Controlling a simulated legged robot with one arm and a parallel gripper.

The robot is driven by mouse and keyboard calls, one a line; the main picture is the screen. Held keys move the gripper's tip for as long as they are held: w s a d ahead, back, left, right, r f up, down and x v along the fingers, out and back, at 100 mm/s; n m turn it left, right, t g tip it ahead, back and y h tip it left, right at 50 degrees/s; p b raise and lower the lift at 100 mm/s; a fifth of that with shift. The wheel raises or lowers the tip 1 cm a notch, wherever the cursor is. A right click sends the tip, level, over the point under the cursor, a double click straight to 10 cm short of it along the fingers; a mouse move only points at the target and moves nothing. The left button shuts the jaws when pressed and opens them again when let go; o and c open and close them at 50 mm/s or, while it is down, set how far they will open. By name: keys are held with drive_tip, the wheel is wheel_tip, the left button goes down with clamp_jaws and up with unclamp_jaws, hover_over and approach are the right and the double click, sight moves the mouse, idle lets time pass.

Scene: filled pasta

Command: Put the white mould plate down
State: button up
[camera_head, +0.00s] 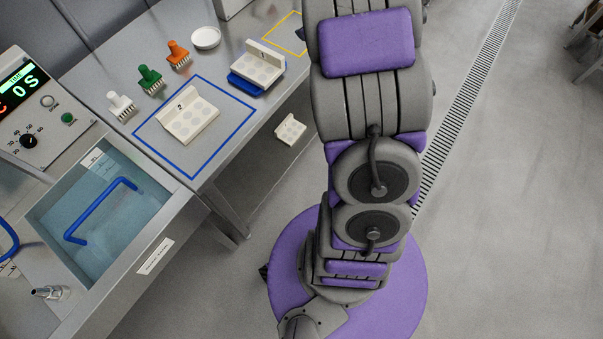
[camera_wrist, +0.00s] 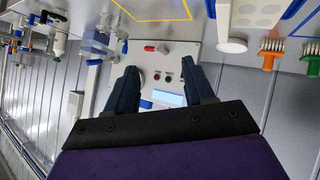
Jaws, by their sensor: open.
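A white mould plate marked 2 (camera_head: 190,120) lies inside the blue-outlined square on the bench. A second white mould plate, marked 1 (camera_head: 262,66), sits on a blue base (camera_head: 245,84) just past the square's far corner. A third, smaller-looking white plate (camera_head: 290,129) is lower down, beside the bench. In the wrist view, part of a white plate (camera_wrist: 258,14) shows at the top edge, right of my gripper. My gripper (camera_wrist: 160,76) is open, with nothing between its fingers, and apart from the plates. The head view does not show my gripper.
White (camera_head: 121,106), green (camera_head: 149,78) and orange (camera_head: 178,54) pronged tools stand along the bench, near a white round dish (camera_head: 206,38). A water bath (camera_head: 110,225) with a blue handle is at lower left. A control box (camera_wrist: 160,92) lies beyond my fingers.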

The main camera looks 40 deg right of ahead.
drive_tip(key=s+a+r+m+g+h, duration=0.1)
drive_tip(key=s+a+r+g, duration=0.15)
drive_tip(key=s, duration=0.25)
drive_tip(key=s+a+r+m+g+h, duration=0.1)
drive_tip(key=s+a+r+m+g, duration=0.1)
drive_tip(key=s+a+r, duration=0.25)
drive_tip(key=s+a+g+y, duration=0.2)
drive_tip(key=s+a+g, duration=0.2)
drive_tip(key=s+a, duration=0.7)
drive_tip(key=s+a+n+g+y, duration=0.1)
drive_tip(key=s+a+g+y, duration=0.1)
drive_tip(key=s+a, duration=1)
drive_tip(key=s+g, duration=0.1)
drive_tip(key=s, duration=0.5)
drive_tip(key=shift+s+a+g+y, duration=0.15)
drive_tip(key=shift+s+g+y, duration=0.2)
drive_tip(key=shift+y, duration=0.05)
